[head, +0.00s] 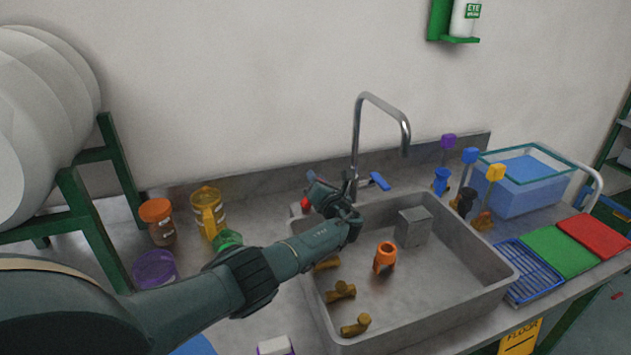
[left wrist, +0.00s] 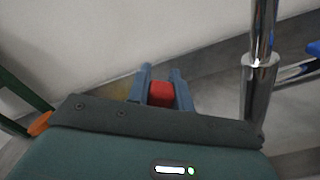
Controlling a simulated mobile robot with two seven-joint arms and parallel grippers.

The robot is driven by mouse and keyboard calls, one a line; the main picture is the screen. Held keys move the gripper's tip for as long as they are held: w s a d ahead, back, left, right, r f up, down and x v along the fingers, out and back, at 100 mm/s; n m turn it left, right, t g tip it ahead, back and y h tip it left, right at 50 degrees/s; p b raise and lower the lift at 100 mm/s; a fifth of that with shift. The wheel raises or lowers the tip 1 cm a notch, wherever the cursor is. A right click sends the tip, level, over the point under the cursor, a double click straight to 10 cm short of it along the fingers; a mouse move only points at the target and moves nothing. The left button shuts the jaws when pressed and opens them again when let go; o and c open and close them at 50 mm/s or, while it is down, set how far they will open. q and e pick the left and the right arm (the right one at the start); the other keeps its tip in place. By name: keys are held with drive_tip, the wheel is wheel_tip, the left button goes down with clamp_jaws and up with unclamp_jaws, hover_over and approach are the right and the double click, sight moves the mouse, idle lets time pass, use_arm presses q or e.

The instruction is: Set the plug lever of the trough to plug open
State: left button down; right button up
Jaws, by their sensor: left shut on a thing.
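The trough (head: 455,285) is a grey metal sink set in the worktop. A small red knob (head: 305,204) shows at its back left rim, left of the tap. It looks like the top of the plug lever; the lever's shaft is hidden. My left gripper (head: 313,195) reaches over the trough's left side to this knob. In the left wrist view, the red knob (left wrist: 160,95) sits between the two blue-grey fingers of my left gripper (left wrist: 161,84), which is shut on it. My right gripper is not in view.
The chrome tap (head: 357,140) rises just right of my left gripper, with a blue handle (head: 379,181). An orange item (head: 384,258), brass fittings (head: 341,291) and a grey block (head: 413,226) are in the trough. Jars, including a yellow jug (head: 208,210), stand left.

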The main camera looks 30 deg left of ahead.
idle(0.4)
use_arm(q)
drive_tip(key=c, duration=1.2)
unclamp_jaws()
drive_tip(key=shift+c, duration=0.2)
drive_tip(key=shift+s+d+p, duration=0.25)
drive_tip(key=shift+d+p, duration=0.1)
drive_tip(key=shift+d, duration=0.05)
drive_tip(key=p+v, duration=0.1)
drive_tip(key=v, duration=1.1)
drive_tip(key=shift+p, duration=0.4)
drive_tip(key=shift+s, duration=0.15)
drive_tip(key=shift+c, duration=0.3)
